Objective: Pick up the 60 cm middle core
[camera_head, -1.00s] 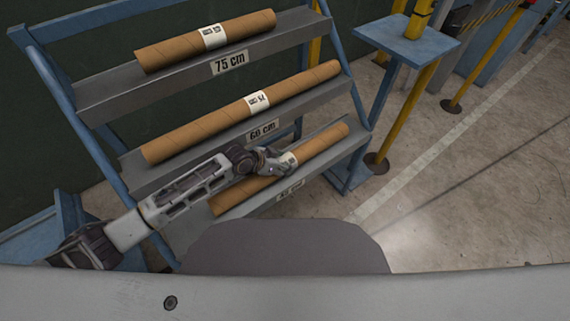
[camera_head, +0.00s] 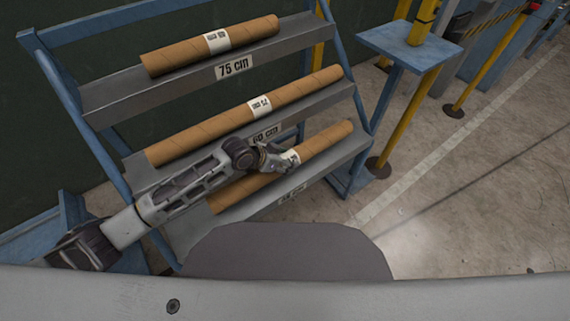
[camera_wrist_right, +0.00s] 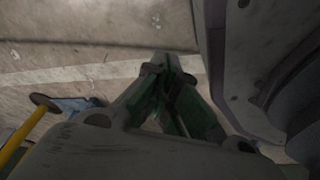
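The middle core (camera_head: 205,132) is a long brown cardboard tube with a white label at its centre. It lies on the middle shelf, whose 60 cm plate (camera_head: 265,136) is partly covered by my left wrist. My left gripper (camera_head: 290,160) is in front of the lower core (camera_head: 318,142), by its white label, below the middle core. Whether its fingers touch the lower core or are open cannot be made out. My right gripper (camera_wrist_right: 165,65) shows in the right wrist view with its fingertips together and nothing visible between them, over bare floor.
An upper core (camera_head: 250,34) lies on the shelf marked 75 cm (camera_head: 234,67). The blue rack frame (camera_head: 345,65) borders the shelves. A blue stand (camera_head: 410,45) with yellow posts is right of the rack. Concrete floor (camera_head: 470,190) at the right is clear.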

